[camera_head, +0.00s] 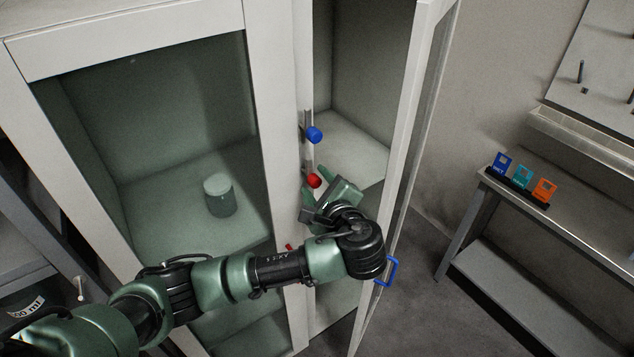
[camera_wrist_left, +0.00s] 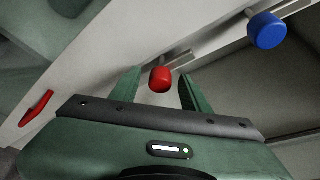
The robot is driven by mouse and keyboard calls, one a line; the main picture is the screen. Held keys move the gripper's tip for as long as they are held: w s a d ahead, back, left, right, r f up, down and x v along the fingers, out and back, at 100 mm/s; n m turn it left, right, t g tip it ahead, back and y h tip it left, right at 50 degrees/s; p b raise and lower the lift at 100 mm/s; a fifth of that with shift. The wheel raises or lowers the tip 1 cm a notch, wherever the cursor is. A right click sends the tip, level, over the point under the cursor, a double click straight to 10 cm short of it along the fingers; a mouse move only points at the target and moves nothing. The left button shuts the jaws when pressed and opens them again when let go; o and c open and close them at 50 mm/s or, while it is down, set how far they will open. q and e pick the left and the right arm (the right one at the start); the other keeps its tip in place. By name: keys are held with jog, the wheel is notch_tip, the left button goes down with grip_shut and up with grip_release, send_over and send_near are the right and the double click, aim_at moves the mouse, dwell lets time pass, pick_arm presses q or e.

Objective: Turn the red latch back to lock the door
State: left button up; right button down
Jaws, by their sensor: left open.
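The red latch knob (camera_head: 314,180) sits on the frame between the two doors, below a blue knob (camera_head: 314,135). My left gripper (camera_head: 318,184) is at the red knob, its fingers open. In the left wrist view the red knob (camera_wrist_left: 160,79) shows between the tips of the open left gripper (camera_wrist_left: 158,82), with gaps on both sides; whether a finger touches it I cannot tell. The right door (camera_head: 402,130) of the cabinet stands open, with a blue handle (camera_head: 392,271) on it. My right gripper is not in view.
The left door (camera_head: 275,120) is closed, with a jar (camera_head: 219,195) behind its glass. A red handle (camera_wrist_left: 37,108) is on the left door. A bench (camera_head: 560,222) with several coloured cards stands at the right. Floor is free between bench and cabinet.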

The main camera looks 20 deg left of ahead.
pick_arm(q)
grip_shut()
jog(key=shift+f+n+t+b, duration=0.3)
jog(key=shift+n+t+b, duration=0.2)
jog(key=shift+n+b, duration=0.45)
jog(key=shift+f+n+t+y+b, duration=0.1)
jog(key=shift+n+t+y+b, duration=0.55)
jog(key=shift+n+b, duration=2.9)
jog(key=shift+f+n+t+y+b, duration=0.1)
jog(key=shift+n+t+y+b, duration=1)
jog(key=shift+b, duration=4.45)
jog(key=shift+f+n+t+y+b, duration=0.15)
jog(key=shift+n+t+b, duration=0.1)
jog(key=shift+n+b, duration=3.55)
jog(key=shift+m+b, duration=0.75)
jog(key=shift+m, duration=0.05)
